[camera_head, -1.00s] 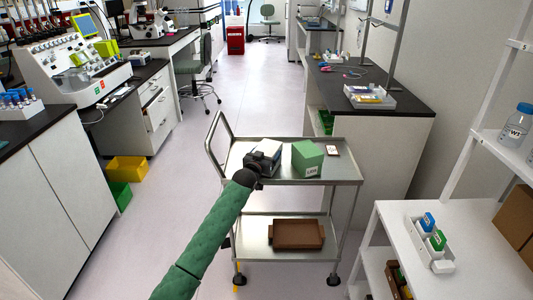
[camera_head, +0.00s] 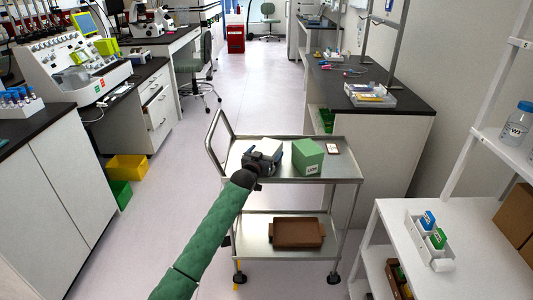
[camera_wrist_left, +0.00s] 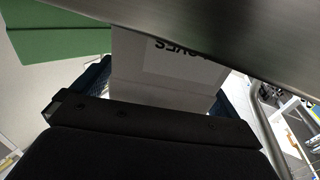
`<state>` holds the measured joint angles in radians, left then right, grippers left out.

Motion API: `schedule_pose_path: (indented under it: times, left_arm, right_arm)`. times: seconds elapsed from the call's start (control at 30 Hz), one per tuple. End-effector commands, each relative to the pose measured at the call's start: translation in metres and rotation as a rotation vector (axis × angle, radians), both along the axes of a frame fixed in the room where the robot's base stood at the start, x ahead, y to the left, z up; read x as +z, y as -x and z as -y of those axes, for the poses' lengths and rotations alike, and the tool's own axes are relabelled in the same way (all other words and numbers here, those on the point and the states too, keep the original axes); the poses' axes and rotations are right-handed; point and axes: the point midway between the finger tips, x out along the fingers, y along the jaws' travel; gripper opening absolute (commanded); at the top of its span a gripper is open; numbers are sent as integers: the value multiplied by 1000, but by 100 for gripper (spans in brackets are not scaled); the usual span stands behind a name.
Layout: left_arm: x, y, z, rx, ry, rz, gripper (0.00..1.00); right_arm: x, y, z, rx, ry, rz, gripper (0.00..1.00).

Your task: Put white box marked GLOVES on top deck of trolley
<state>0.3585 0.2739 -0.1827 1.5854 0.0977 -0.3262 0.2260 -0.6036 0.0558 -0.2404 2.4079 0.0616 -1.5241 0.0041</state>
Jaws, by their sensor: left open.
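The white box marked GLOVES (camera_head: 271,146) is on the top deck of the trolley (camera_head: 335,175), toward its left half. In the left wrist view the box (camera_wrist_left: 165,68) shows its printed label upside down, beside the metal deck edge. My left gripper (camera_head: 263,160) is open around the box, with a blue finger on each side of it. Whether the fingers touch the box I cannot tell. The gripper hides the near lower part of the box in the head view. My right gripper is not in view.
A green box (camera_head: 308,157) stands on the deck just right of the white box, and a small card (camera_head: 333,149) lies further right. A brown tray (camera_head: 298,233) sits on the lower deck. A white shelf (camera_head: 480,225) stands at the right.

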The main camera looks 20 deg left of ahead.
Motion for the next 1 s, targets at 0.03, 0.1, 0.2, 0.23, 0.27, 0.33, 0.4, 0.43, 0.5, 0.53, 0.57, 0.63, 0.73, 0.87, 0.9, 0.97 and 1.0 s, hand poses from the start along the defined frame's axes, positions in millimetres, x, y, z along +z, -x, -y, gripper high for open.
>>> schedule_pose_path:
  times: [0.03, 0.1, 0.2, 0.23, 0.27, 0.33, 0.4, 0.43, 0.5, 0.53, 0.57, 0.63, 0.73, 0.87, 0.9, 0.97, 1.0]
  left_arm:
    - [-1, 8, -1, -1, 0, 1, 99]
    - [-2, 21, -2, 0, -1, 0, 99]
    - [-2, 39, -5, 0, -1, 0, 99]
    - [-1, 44, -5, 0, -1, 1, 99]
    - [-2, 50, -6, 0, 0, 0, 99]
    - [-2, 62, -7, 0, 0, 0, 99]
    - [-2, 74, -8, 0, 0, 0, 99]
    - [-1, 78, -9, 0, 0, 1, 99]
    - [-1, 88, -10, 1, 0, 0, 99]
    - [-1, 91, -11, 1, 0, 0, 99]
    - [0, 94, -11, 1, 0, 0, 99]
    - [0, 100, -12, 1, 0, 0, 99]
    - [0, 105, -12, 1, 0, 0, 99]
    - [0, 107, -12, 1, 0, 0, 99]
    - [1, 107, -12, 1, 0, 0, 99]
    - [1, 106, -12, 1, 0, 0, 99]
    - [0, 107, -12, 1, 0, -1, 99]
  right_arm:
    - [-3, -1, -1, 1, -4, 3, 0]
    - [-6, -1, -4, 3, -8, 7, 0]
    - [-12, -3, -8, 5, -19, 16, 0]
    - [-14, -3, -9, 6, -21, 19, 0]
    - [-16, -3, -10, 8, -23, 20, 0]
    - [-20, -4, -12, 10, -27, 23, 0]
    - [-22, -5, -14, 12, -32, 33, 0]
    - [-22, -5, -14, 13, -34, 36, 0]
    - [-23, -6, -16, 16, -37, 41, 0]
    - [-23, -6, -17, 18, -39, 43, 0]
    - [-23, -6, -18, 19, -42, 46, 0]
    - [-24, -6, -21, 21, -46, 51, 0]
    - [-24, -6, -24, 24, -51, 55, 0]
    - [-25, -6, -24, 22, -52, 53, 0]
    - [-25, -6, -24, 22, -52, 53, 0]
    - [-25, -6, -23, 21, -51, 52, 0]
    - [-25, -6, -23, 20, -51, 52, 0]
